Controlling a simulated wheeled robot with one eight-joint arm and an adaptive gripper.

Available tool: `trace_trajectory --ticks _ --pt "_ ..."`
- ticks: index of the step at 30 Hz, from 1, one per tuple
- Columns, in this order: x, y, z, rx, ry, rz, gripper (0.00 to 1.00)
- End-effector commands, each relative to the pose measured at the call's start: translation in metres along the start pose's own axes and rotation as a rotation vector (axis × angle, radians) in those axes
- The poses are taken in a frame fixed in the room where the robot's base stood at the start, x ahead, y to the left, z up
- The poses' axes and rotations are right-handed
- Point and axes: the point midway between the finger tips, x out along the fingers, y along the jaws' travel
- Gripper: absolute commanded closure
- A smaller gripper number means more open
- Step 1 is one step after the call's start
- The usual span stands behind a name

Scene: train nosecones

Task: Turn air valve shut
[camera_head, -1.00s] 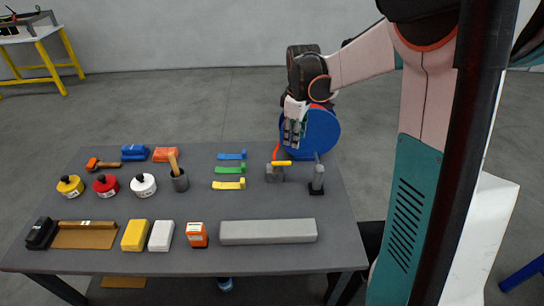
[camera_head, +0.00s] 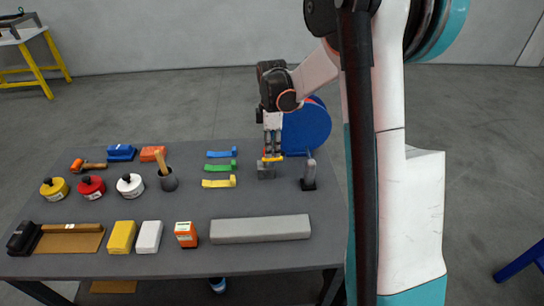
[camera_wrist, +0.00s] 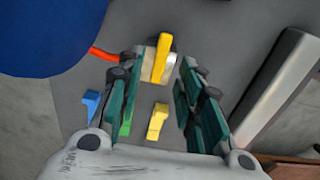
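The air valve is a small metal block (camera_head: 266,172) with a yellow lever (camera_head: 272,158) on top, at the right part of the grey table. In the wrist view the yellow lever (camera_wrist: 163,56) lies lengthwise over the metal body (camera_wrist: 149,66), just ahead of and between the fingertips. My gripper (camera_head: 272,150) points down right above the valve. It also shows in the wrist view (camera_wrist: 157,76), open, with its green fingers apart on either side and nothing held. Whether a finger touches the lever cannot be told.
A blue reel (camera_head: 306,128) stands behind the valve, and a red hose (camera_wrist: 103,54) runs to the valve. A grey upright tool on a dark base (camera_head: 309,176) is close on the right. Coloured levers (camera_head: 220,183) lie left. A long grey bar (camera_head: 260,229) lies in front.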

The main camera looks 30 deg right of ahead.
Motion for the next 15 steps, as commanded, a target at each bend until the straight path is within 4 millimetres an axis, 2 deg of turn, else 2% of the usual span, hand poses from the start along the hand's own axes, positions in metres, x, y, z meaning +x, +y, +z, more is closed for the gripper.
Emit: trace_trajectory --ticks 1,6,15 --pt "0.010 0.000 0.000 0.000 0.000 0.000 0.67" --pt "0.028 0.000 0.000 0.000 0.000 0.000 0.67" --pt "0.035 0.000 0.000 0.001 0.000 0.000 0.67"
